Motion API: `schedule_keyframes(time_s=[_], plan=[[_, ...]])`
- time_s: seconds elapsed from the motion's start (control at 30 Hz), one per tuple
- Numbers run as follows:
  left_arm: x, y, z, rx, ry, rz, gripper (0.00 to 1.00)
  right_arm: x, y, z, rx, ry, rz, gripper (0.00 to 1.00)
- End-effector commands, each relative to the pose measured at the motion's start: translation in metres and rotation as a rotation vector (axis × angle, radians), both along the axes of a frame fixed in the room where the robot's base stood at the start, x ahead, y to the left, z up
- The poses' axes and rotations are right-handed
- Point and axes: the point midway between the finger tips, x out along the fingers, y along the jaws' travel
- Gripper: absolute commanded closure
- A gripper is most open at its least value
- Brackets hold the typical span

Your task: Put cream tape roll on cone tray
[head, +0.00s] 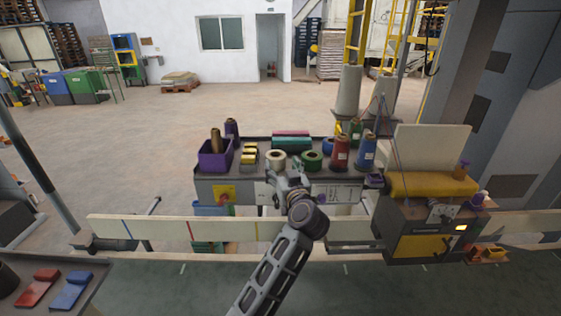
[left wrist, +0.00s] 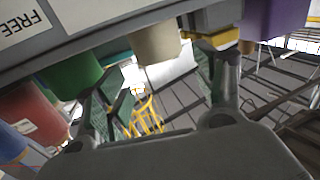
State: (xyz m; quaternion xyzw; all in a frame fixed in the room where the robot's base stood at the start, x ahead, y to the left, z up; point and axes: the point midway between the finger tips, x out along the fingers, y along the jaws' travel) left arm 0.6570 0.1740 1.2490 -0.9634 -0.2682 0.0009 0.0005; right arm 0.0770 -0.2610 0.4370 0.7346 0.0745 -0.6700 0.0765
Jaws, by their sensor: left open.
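The cream tape roll (head: 275,157) stands on the grey bench top, left of the green tape roll (head: 312,160). It also shows in the left wrist view (left wrist: 155,43), where the picture is turned over. My left gripper (head: 287,178) is open and empty, just in front of the bench and near the cream roll. In the left wrist view the cream roll lies beyond the gap between its fingers (left wrist: 160,80). A red cone (head: 340,152) and a blue cone (head: 367,152) stand at the bench's right end. I cannot make out a separate cone tray edge. My right gripper is not in view.
A purple bin (head: 215,155) with a brown cone and several yellow blocks (head: 249,155) stand left of the roll. Pink and teal boxes (head: 291,141) lie behind it. A machine with a yellow cushion (head: 430,186) is at the right. A pale rail (head: 165,228) runs in front.

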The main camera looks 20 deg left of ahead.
Motion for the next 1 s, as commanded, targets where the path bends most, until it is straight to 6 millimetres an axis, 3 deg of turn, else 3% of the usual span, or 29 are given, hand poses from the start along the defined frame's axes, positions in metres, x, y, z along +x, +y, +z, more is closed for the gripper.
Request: schedule_keyframes(time_s=[0.3,1.0], plan=[[-0.021,-0.013,0.0,-0.001,-0.002,0.0,0.31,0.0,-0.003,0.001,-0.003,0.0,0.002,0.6],[-0.022,-0.014,0.0,0.0,-0.001,0.0,0.31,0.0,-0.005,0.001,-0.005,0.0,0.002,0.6]])
